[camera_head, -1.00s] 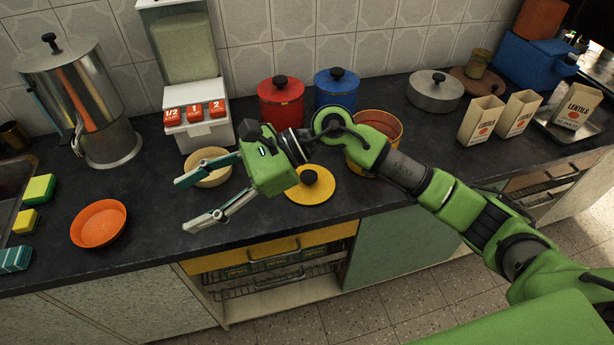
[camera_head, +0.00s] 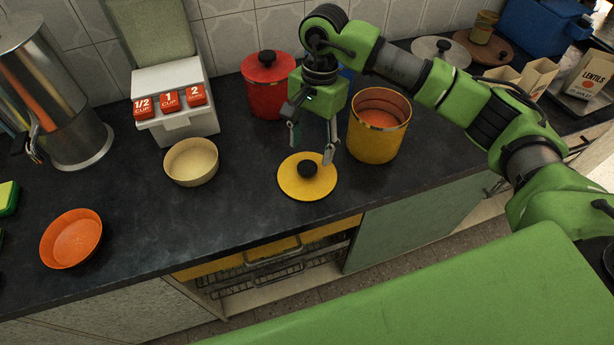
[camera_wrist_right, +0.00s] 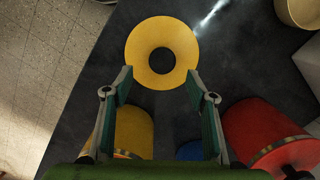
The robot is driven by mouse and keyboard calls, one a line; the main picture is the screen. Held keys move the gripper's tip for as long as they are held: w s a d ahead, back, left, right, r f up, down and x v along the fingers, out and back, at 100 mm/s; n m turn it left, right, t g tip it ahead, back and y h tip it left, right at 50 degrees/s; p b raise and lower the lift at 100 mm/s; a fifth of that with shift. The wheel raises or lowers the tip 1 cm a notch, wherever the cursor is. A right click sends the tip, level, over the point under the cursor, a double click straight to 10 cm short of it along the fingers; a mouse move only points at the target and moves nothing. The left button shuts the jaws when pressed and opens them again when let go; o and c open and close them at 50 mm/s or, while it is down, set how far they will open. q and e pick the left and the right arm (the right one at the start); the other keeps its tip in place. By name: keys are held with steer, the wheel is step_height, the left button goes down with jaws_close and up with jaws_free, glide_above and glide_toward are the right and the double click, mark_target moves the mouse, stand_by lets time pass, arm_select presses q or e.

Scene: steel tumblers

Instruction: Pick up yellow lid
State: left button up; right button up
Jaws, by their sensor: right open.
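The yellow lid (camera_head: 296,184) lies flat on the dark counter near its front edge, with a black knob (camera_head: 307,168) at its middle. It also shows in the right wrist view (camera_wrist_right: 140,48), beyond the fingertips. My right gripper (camera_head: 312,150) points down, open and empty, above and slightly behind the lid. In the right wrist view the two fingers (camera_wrist_right: 161,80) are spread apart, with the lid's knob between their lines and ahead of them. No contact with the lid shows. My left gripper is not in view.
An open yellow canister (camera_head: 376,140) stands close right of the gripper. A red canister (camera_head: 266,98) stands behind left; a blue one is mostly hidden by my arm. A cream bowl (camera_head: 191,162) and an orange bowl (camera_head: 71,238) stand left. The counter between bowl and lid is clear.

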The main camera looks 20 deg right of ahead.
mark_target(307, 167)
steer(key=f, duration=0.3)
steer(key=shift+s+a+f+b, duration=0.1)
steer(key=shift+a+f+b, duration=0.15)
steer(key=shift+f+b, duration=0.15)
steer(key=f, duration=0.2)
steer(key=f+b, duration=0.1)
steer(key=shift+a+f, duration=0.3)
steer(key=shift+f, duration=0.15)
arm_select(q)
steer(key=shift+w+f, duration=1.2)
arm_select(e)
steer(key=c, duration=1.2)
